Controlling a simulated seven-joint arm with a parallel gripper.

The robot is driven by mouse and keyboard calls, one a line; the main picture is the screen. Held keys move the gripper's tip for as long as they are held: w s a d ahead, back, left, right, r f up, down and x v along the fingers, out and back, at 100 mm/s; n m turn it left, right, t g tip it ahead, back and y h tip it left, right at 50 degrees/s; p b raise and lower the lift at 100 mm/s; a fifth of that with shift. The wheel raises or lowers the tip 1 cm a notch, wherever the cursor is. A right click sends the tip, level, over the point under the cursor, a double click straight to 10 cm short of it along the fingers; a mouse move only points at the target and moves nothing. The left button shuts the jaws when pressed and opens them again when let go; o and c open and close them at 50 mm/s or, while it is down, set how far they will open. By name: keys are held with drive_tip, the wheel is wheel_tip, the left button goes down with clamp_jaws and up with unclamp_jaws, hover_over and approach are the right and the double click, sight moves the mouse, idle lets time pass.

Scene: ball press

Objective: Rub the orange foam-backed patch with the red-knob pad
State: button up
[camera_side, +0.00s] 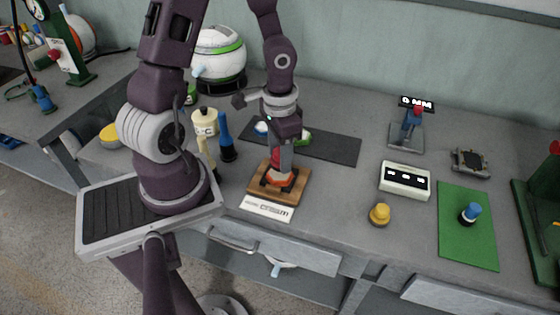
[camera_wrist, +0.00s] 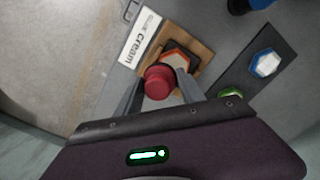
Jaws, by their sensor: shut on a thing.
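My gripper (camera_side: 281,157) is over the wooden board and shut on the red knob of the pad; the red knob (camera_wrist: 158,82) shows between its two fingers in the wrist view. The pad's dark base is low over the orange patch (camera_side: 281,179), which lies on the wooden board (camera_side: 259,191). In the wrist view the orange patch (camera_wrist: 179,60) shows just beyond the knob, inside a dark border. The pad covers part of the patch. I cannot tell whether the pad touches it.
A white label card (camera_side: 267,208) lies in front of the board. A dark mat (camera_side: 335,146) with white-blue and green pieces lies behind. A blue-handled tool (camera_side: 226,138) and cream bottles stand left. A yellow knob (camera_side: 379,214), a white box (camera_side: 405,180) and a green mat (camera_side: 466,244) are right.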

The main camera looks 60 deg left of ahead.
drive_tip(key=shift+r, duration=1.05)
